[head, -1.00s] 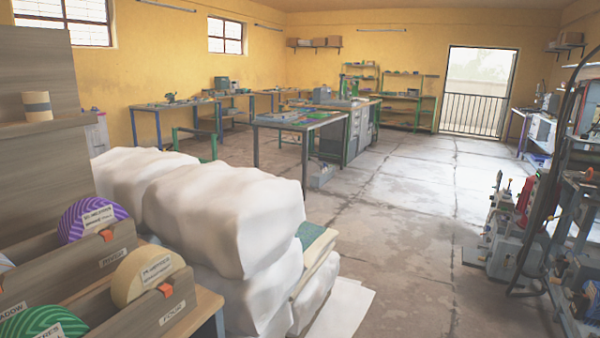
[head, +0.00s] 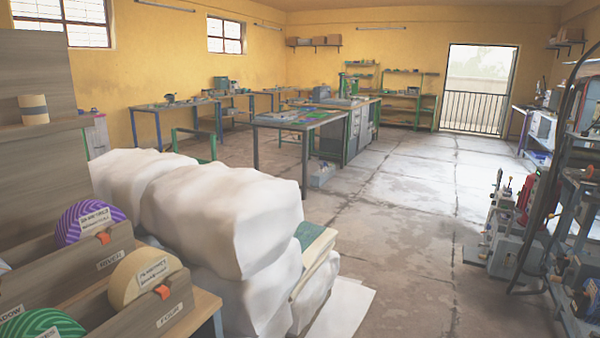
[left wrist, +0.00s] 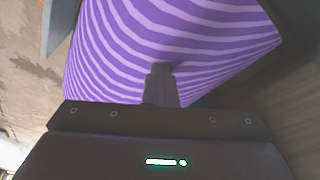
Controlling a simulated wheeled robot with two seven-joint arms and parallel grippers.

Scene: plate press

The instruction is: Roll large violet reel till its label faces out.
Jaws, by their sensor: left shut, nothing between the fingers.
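A violet striped reel (left wrist: 150,40) fills most of the upper left wrist view, and no label shows on that part. My left gripper (left wrist: 163,72) is shut and empty, its fingertips right at the striped surface; I cannot tell whether they touch. In the head view a violet striped reel (head: 75,228) with a white label (head: 100,221) sits in a wooden bin at the left. I cannot tell whether both views show the same reel. Neither gripper shows in the head view.
A cream reel (head: 125,287) and a green reel (head: 50,322) sit in nearby bins. A brown-banded roll (head: 34,109) stands on a ledge above. Large white bundles (head: 220,215) stand right beside the bins. The floor (head: 400,240) beyond is mostly clear.

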